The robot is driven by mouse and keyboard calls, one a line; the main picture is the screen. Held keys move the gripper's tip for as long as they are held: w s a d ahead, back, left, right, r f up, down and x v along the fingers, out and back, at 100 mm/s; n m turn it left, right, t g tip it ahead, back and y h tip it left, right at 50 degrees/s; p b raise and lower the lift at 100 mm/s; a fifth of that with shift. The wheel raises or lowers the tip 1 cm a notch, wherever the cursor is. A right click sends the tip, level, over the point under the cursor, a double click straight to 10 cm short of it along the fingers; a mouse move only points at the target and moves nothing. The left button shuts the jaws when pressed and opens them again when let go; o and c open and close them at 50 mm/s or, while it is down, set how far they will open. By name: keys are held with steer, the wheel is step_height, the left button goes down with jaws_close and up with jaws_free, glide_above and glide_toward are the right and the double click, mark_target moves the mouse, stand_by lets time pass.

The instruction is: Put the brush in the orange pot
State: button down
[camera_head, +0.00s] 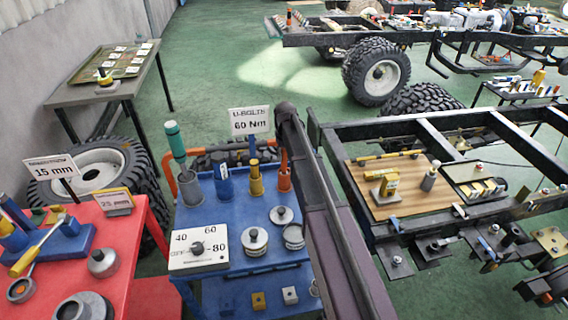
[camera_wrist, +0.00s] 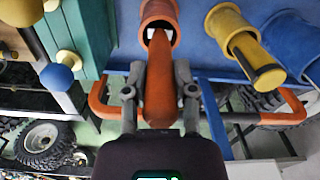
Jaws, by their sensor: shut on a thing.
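An orange brush (camera_wrist: 158,88) is between the fingers of my gripper (camera_wrist: 160,92) in the wrist view. My gripper is shut on it. The narrow end of the brush overlaps the mouth of the orange pot (camera_wrist: 172,18); I cannot tell how far it reaches inside. In the head view the orange pot (camera_head: 284,183) stands at the back right of the blue cart, with the orange brush (camera_head: 284,158) upright at its mouth. My arm passes close to its right. My gripper cannot be made out in the head view.
A yellow pot (camera_head: 256,184), a blue pot (camera_head: 222,182) and a grey pot with a teal-handled tool (camera_head: 175,140) stand left of the orange pot. An orange rail (camera_head: 168,172) edges the blue cart (camera_head: 225,217). A dial box (camera_head: 198,250) sits at the front.

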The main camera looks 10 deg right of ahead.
steer(key=shift+f+b, duration=0.75)
steer(key=shift+f, duration=0.5)
steer(key=shift+c, duration=2.1)
jaws_free()
steer(key=shift+r, duration=0.2)
step_height(320, 180, up, 12)
steer(key=p, duration=1.2)
steer(key=shift+s, duration=0.1)
steer(key=s+m, duration=0.1)
steer(key=s, duration=2.7)
steer(key=shift+s+m, duration=0.35)
steer(key=shift+m, duration=0.05)
